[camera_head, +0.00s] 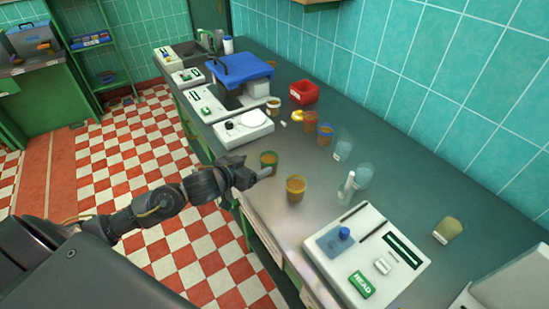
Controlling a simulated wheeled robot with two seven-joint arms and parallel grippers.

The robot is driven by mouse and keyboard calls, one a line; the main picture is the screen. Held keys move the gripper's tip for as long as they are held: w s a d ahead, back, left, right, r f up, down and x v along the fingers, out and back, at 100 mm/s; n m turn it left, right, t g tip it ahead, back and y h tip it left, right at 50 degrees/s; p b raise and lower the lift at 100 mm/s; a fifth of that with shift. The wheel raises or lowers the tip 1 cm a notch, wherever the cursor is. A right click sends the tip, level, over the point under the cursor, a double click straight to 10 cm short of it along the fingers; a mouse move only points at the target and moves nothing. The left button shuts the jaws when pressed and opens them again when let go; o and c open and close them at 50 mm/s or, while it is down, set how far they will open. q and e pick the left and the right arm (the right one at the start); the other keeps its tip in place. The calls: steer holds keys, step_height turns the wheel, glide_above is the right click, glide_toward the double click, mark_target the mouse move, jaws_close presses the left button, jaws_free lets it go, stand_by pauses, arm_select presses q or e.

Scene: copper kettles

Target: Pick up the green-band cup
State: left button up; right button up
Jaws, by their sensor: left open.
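The green-band cup (268,159) is a small amber-brown cup with a green band, standing near the left edge of the counter. My left gripper (263,173) is open right beside it, with its fingers at the cup's lower near side. The fingers hide part of the cup's base. I cannot tell whether they touch it. My right gripper is not in view.
A yellow-band cup (296,188) stands close to the right of the gripper. A blue-band cup (325,134) and a red-band cup (310,121) stand farther back, near clear cups (343,148). A white device (243,129) lies behind, and a panel with a READ button (362,284) in front.

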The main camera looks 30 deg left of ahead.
mark_target(273, 156)
arm_select(q)
steer(key=shift+w+d+f, duration=0.1)
steer(key=shift+w+f, duration=0.15)
steer(key=shift+w, duration=0.45)
steer(key=shift+a+p+x, duration=0.2)
steer(key=shift+p+x, duration=0.1)
steer(key=shift+x, duration=0.9)
steer(key=shift+w+d+f, duration=0.15)
steer(key=shift+w+f, duration=0.2)
steer(key=shift+w, duration=0.1)
steer(key=shift+w+d, duration=0.2)
steer(key=shift+w, duration=0.05)
steer(key=p+x, duration=0.1)
steer(key=x, duration=0.3)
steer(key=shift+w+d+f, duration=0.15)
steer(key=shift+w+d, duration=0.05)
steer(key=shift+w, duration=0.05)
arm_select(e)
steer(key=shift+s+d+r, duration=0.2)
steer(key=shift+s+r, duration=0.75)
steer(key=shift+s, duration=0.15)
arm_select(q)
steer(key=shift+s, duration=0.1)
steer(key=c, duration=1.2)
